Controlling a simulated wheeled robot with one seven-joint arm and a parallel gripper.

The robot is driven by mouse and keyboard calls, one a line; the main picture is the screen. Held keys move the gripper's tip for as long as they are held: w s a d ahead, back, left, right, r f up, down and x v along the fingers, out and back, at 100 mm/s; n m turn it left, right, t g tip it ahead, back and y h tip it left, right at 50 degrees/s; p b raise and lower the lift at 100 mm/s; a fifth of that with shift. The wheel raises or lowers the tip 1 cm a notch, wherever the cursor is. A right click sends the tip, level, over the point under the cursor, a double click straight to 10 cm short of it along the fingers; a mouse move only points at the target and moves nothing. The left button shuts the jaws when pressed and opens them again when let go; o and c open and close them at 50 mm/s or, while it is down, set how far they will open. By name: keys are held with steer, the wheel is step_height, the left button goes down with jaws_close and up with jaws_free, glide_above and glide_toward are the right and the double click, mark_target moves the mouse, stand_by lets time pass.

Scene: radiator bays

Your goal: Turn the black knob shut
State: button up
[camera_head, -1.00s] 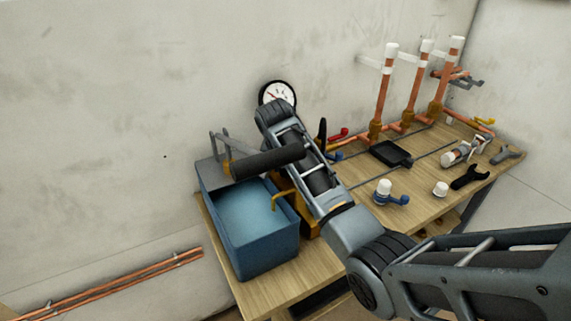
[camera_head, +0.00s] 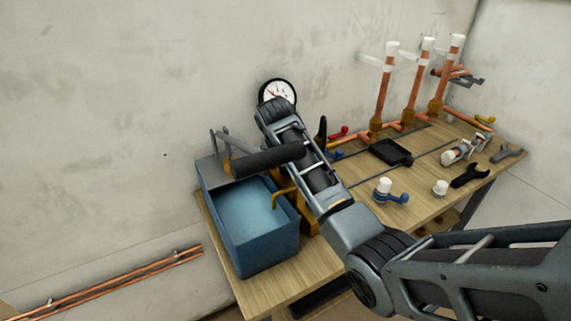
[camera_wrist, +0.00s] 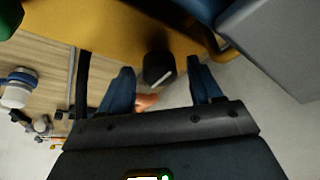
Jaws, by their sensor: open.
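The black knob (camera_wrist: 158,68) with a white line on it shows in the wrist view, against the yellow body (camera_wrist: 105,32) of the test pump. My gripper (camera_wrist: 162,72) is open, with one blue finger on each side of the knob. A gap shows at each side, wider on the right; I cannot tell whether either finger touches. In the head view the pump has a blue tank (camera_head: 258,240) and a black-gripped handle (camera_head: 268,160). My arm hides the knob and my gripper there.
A round gauge (camera_head: 277,92) is by the wall behind my arm. Copper pipes with white caps (camera_head: 384,90) stand at the back of the wooden bench (camera_head: 425,205). A black tray (camera_head: 390,152), a blue-handled valve (camera_head: 390,193) and a wrench (camera_head: 470,176) lie on it.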

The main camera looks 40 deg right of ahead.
steer(key=v, duration=0.7)
steer(key=shift+r+b, duration=0.35)
steer(key=shift+b, duration=0.05)
steer(key=shift+a, duration=0.1)
